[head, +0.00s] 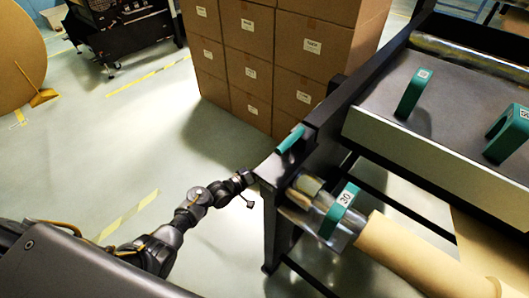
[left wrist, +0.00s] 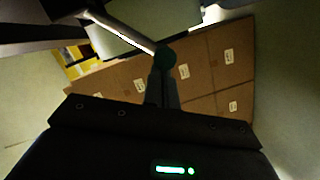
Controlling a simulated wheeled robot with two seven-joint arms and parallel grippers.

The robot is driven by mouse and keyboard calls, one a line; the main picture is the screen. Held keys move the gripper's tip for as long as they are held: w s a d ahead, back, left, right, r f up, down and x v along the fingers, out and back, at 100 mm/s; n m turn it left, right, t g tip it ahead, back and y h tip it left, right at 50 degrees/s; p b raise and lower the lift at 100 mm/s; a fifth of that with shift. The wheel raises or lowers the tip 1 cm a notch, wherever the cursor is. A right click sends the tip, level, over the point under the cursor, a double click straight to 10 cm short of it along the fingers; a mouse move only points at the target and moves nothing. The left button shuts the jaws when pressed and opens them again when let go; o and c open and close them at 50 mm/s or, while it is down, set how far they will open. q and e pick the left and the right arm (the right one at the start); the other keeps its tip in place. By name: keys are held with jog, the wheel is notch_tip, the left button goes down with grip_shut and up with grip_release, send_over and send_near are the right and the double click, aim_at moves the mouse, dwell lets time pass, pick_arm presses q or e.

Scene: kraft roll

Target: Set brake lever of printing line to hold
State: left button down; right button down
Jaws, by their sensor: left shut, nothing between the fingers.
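The printing line (head: 330,125) stands at the right of the head view, with a dark frame. A green lever grip (head: 290,139) sits at its near left corner. In the left wrist view a pale metal lever rod (left wrist: 122,32) ends in a dark green knob (left wrist: 165,57). My left gripper (head: 254,181) is beside the frame's left end, below the green grip in the picture. Its fingers (left wrist: 163,80) are shut and empty, with their tips at the knob in the picture; I cannot tell if they touch it. My right gripper is not in view.
Stacked cardboard boxes (head: 245,62) stand behind the frame. A kraft roll (head: 410,258) lies on a shaft with a green handle (head: 340,208) marked 30. More green handles (head: 414,92) stand on the machine's top.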

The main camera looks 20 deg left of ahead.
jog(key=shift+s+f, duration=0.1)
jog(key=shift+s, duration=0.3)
pick_arm(q)
jog(key=shift+f, duration=0.1)
